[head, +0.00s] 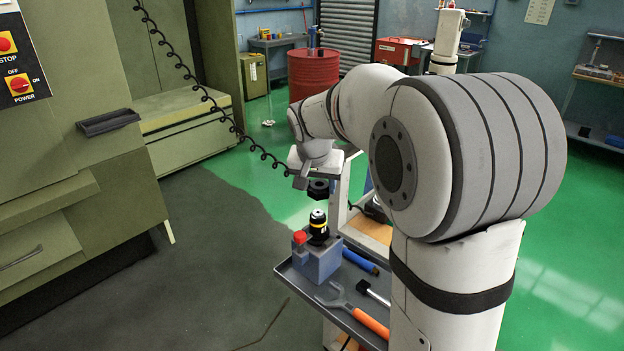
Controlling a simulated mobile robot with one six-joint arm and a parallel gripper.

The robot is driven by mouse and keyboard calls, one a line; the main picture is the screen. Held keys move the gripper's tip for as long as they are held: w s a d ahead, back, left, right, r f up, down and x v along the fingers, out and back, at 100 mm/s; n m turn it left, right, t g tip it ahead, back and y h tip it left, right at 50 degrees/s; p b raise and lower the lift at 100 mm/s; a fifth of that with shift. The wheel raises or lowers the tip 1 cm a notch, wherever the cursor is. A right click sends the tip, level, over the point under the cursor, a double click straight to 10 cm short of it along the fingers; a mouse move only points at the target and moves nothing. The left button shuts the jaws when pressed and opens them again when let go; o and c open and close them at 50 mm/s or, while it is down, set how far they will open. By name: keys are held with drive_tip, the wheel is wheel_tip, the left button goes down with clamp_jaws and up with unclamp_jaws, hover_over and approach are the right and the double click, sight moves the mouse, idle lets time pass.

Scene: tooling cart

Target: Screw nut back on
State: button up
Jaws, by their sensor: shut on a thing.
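My gripper (303,181) is shut on a black nut (319,189), and my arm's wrist partly hides the fingers. It holds the nut above the black tool holder (318,232), with a visible gap between them. The holder has a yellow band and a light metal tip, and stands upright in a blue-grey block (317,262) on the cart's tray (289,274). A red knob (299,237) sits on the block's left side.
On the tray lie a blue cylinder (360,262), a wrench with an orange handle (370,322) and a black-headed tool (374,292). A green machine (80,130) stands at left with a coiled black cable (205,95) hanging nearby.

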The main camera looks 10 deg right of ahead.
sight(317, 212)
drive_tip(key=shift+a+f+b, duration=0.15)
drive_tip(key=shift+f+b, duration=1.85)
drive_tip(key=shift+f, duration=0.9)
drive_tip(key=shift+f+b, duration=0.75)
drive_tip(key=shift+b, duration=0.35)
drive_tip(key=shift+f, duration=0.1)
drive_tip(key=shift+a+m+h+b, duration=0.15)
drive_tip(key=shift+m+h+b, duration=0.25)
drive_tip(key=shift+m+b, duration=0.6)
drive_tip(key=m+g, duration=0.1)
drive_tip(key=m, duration=0.2)
drive_tip(key=shift+w+a+h, duration=0.1)
drive_tip(key=shift+w+h, duration=0.05)
drive_tip(key=shift+h, duration=0.25)
drive_tip(key=shift+m+g, duration=0.3)
drive_tip(key=shift+m, duration=0.2)
